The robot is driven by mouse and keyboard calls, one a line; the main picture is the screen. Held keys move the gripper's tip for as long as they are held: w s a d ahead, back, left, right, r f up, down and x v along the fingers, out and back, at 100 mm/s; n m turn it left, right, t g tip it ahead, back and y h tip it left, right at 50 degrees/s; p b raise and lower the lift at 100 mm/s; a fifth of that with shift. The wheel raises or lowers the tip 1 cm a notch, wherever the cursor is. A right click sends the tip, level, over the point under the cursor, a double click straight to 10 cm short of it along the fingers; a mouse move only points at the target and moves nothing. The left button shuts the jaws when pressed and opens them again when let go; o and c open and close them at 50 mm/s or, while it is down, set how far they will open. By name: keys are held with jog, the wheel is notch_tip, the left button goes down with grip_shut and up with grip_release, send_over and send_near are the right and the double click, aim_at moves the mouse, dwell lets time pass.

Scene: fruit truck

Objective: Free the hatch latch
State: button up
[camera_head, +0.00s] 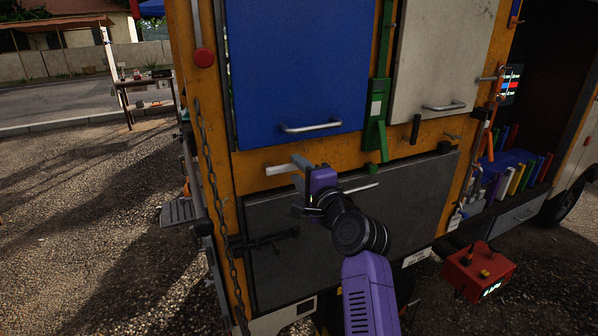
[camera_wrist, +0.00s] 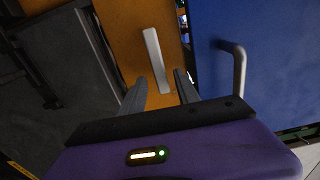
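The hatch is a dark grey panel (camera_head: 345,222) low on the truck's side. A pale metal bar (camera_head: 280,169), which looks like a turn latch, lies nearly level on the orange frame above the hatch's left part. It also shows in the wrist view (camera_wrist: 152,50). My purple gripper (camera_head: 302,180) is just right of this bar. In the wrist view my two fingers (camera_wrist: 160,76) are apart, and the bar's near end appears between them, with a gap on each side. I cannot tell the depth between fingers and bar. A second pale bar (camera_head: 362,187) shows right of my gripper.
A blue door (camera_head: 297,70) with a metal handle (camera_head: 311,127) is above. A green latch (camera_head: 376,120) stands right of it, then a white door (camera_head: 440,50). A black bolt (camera_head: 265,241) is on the hatch. A chain (camera_head: 208,165) hangs left; a red box (camera_head: 480,270) is lower right.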

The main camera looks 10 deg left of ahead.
jog(key=b+v, duration=0.1)
jog(key=v, duration=0.6)
jog(key=shift+s+d, duration=0.25)
jog(key=shift+s, duration=0.1)
